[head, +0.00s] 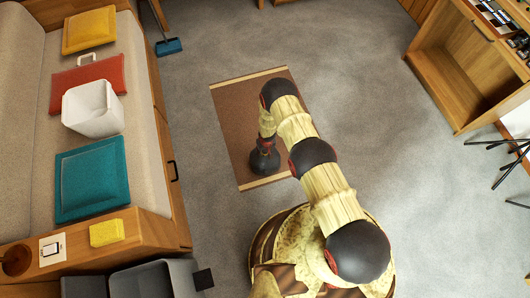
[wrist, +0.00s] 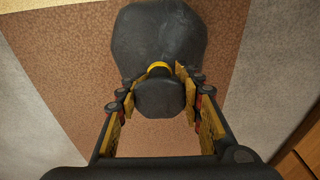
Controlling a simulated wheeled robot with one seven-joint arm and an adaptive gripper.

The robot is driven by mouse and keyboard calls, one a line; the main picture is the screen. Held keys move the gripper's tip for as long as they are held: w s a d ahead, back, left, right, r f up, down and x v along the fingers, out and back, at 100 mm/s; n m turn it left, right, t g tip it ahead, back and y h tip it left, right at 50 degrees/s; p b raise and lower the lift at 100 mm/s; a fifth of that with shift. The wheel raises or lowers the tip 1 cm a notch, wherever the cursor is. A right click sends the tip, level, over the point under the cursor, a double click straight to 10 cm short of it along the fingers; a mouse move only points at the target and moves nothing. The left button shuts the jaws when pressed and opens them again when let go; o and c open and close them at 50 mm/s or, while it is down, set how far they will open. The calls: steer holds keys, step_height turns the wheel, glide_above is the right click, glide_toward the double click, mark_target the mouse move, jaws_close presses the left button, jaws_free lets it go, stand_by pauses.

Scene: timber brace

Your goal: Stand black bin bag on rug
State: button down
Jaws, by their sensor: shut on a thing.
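The black bin bag (wrist: 160,42) shows in the wrist view with a yellow tie around its neck and a gathered top. My gripper (wrist: 160,95) is shut on the bag's neck, with one finger on each side. The brown rug (wrist: 75,70) with pale end bands lies beneath the bag. In the head view the bag (head: 264,162) looks upright over the lower part of the rug (head: 226,113), under my arm's end. I cannot tell whether its bottom touches the rug. My fingers are mostly hidden in the head view.
A bench at left holds cushions, a white bin (head: 92,110) and a yellow sponge-like block (head: 106,232). A blue dustpan (head: 168,47) lies on the floor near the bench. An open wooden cabinet (head: 462,70) stands at upper right. Grey floor around the rug is clear.

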steer(key=shift+w+f, duration=0.15)
steer(key=shift+f, duration=0.15)
steer(key=c, duration=1.2)
jaws_free()
steer(key=shift+o, duration=0.2)
steer(key=shift+r, duration=0.15)
steer(key=r+p, duration=0.2)
steer(key=p, duration=0.1)
steer(key=r+p, duration=0.2)
steer(key=p, duration=0.1)
steer(key=r+p, duration=0.2)
steer(key=p, duration=0.1)
steer(key=shift+s+r, duration=0.1)
steer(key=shift+s, duration=0.3)
steer(key=r+p, duration=0.3)
steer(key=p, duration=0.1)
steer(key=r+p, duration=0.2)
steer(key=shift+s+d+r, duration=0.15)
steer(key=shift+s+r, duration=0.2)
